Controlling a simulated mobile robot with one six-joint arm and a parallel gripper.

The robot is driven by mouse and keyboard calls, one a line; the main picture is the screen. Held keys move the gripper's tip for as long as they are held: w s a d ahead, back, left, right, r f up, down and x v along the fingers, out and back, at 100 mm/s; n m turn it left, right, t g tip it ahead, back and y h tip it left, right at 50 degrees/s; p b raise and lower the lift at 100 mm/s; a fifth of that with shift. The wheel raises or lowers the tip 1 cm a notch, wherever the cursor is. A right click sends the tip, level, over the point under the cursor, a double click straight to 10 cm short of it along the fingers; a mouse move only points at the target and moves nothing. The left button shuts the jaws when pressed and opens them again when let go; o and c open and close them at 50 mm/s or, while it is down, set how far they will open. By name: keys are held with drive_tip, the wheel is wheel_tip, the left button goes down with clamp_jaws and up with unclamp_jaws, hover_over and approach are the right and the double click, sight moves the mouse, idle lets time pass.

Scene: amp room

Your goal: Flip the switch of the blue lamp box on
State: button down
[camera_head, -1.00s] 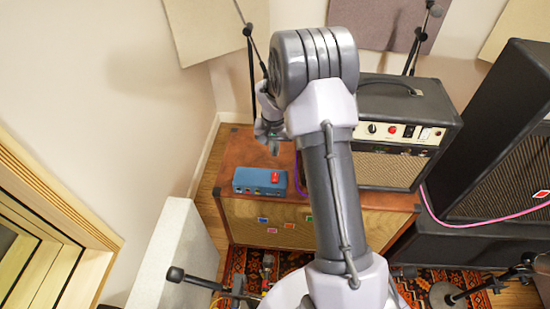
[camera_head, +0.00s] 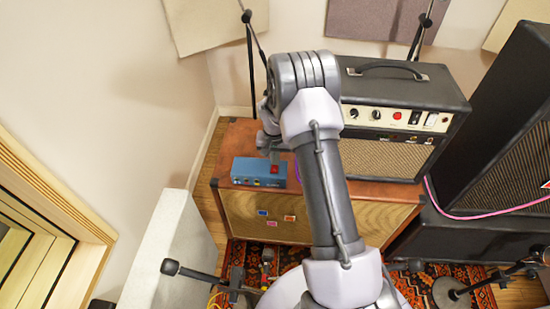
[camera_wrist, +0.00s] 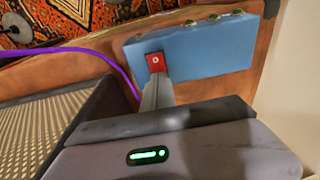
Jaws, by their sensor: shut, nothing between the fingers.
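The blue lamp box (camera_head: 246,172) sits on the brown cabinet's top, near its front left. Its red switch (camera_head: 275,169) is on the top face at the right end, partly behind my gripper in the head view. My gripper (camera_head: 273,156) is shut and empty, pointing down at the switch. In the wrist view the box (camera_wrist: 205,52) is blue with several knobs along the far edge. The red switch (camera_wrist: 155,61) has a small pale mark. My gripper's fingertips (camera_wrist: 157,78) overlap its near edge; I cannot tell whether they touch or how the switch is set.
A black amplifier (camera_head: 400,95) stands right of the box on the same brown cabinet (camera_head: 225,200). A purple cable (camera_wrist: 75,51) runs beside the box. A tall speaker cabinet (camera_head: 500,140) stands at the right. A microphone stand (camera_head: 252,70) is behind, by the wall.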

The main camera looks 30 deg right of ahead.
sight(274, 172)
drive_tip(key=shift+f+b, duration=0.3)
drive_tip(key=shift+f, duration=0.05)
drive_tip(key=shift+s, duration=0.1)
drive_tip(key=shift+s+a+r, duration=0.2)
drive_tip(key=shift+s+a, duration=0.2)
drive_tip(key=shift+s, duration=0.1)
wheel_tip(274, 172, up, 14)
drive_tip(key=s+p, duration=0.1)
drive_tip(key=p, duration=0.4)
drive_tip(key=shift+s+a+p, duration=0.2)
drive_tip(key=shift+a+p, duration=0.2)
drive_tip(key=shift+a, duration=0.05)
